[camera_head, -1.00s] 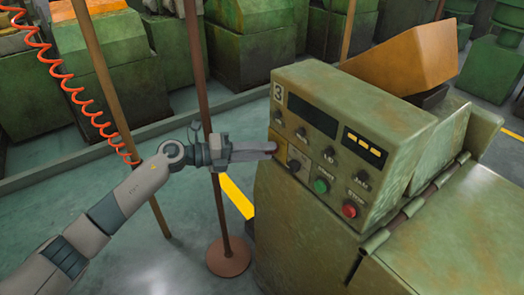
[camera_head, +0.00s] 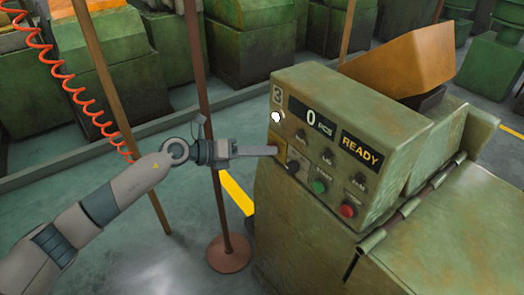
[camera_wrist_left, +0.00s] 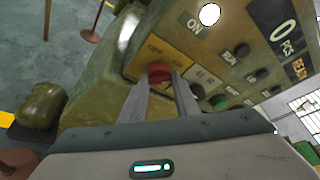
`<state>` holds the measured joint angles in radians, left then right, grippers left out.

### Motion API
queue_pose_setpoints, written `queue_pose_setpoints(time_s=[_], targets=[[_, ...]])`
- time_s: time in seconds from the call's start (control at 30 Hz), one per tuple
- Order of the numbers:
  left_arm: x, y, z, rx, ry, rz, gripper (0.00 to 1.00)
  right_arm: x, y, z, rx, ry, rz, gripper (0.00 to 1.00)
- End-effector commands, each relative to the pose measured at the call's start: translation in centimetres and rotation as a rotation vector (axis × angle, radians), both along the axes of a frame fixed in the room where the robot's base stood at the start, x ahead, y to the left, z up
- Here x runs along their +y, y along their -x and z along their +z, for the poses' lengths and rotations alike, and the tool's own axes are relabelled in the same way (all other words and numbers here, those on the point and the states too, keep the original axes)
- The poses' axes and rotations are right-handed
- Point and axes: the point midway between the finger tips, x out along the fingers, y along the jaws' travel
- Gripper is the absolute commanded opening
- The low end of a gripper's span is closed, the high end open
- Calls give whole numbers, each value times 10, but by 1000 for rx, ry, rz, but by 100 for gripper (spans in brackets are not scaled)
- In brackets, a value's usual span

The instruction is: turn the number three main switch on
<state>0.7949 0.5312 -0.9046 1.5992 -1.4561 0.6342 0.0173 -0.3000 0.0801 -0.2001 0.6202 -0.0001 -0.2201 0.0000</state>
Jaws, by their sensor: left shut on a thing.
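The green control box of machine number three (camera_head: 330,130) stands at the centre right in the head view. Its display (camera_head: 318,117) reads 0 PCS and a panel (camera_head: 361,151) reads READY. A white lamp (camera_head: 277,117) is lit; in the left wrist view this lamp (camera_wrist_left: 209,15) has ON beneath it. The red main switch (camera_wrist_left: 159,72) sits on a yellow plate (camera_wrist_left: 172,48) marked OFF. My left gripper (camera_head: 273,151) is at the box's left end, its fingers (camera_wrist_left: 160,82) shut on the red switch. The fingers hide part of the switch. My right gripper is not in view.
A green button (camera_head: 319,186) and a red button (camera_head: 347,210) are on the panel's lower row, close to the gripper. An orange coiled hose (camera_head: 75,95) hangs at left.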

Motion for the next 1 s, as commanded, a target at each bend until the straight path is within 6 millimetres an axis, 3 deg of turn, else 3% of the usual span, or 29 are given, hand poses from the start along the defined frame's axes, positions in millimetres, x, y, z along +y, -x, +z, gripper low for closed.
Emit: queue_pose_setpoints(time_s=[0.1,0.13,0.2,0.67,1.0], targets=[[0,1,-2,2,-4,-1,6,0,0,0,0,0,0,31],[0,1,-2,2,-4,-1,30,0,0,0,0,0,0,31],[0,1,-2,2,-4,-1,47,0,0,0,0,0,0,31],[5,1,0,0,-1,0,47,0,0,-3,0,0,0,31],[44,15,8,-1,-3,2,47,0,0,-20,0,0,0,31]])
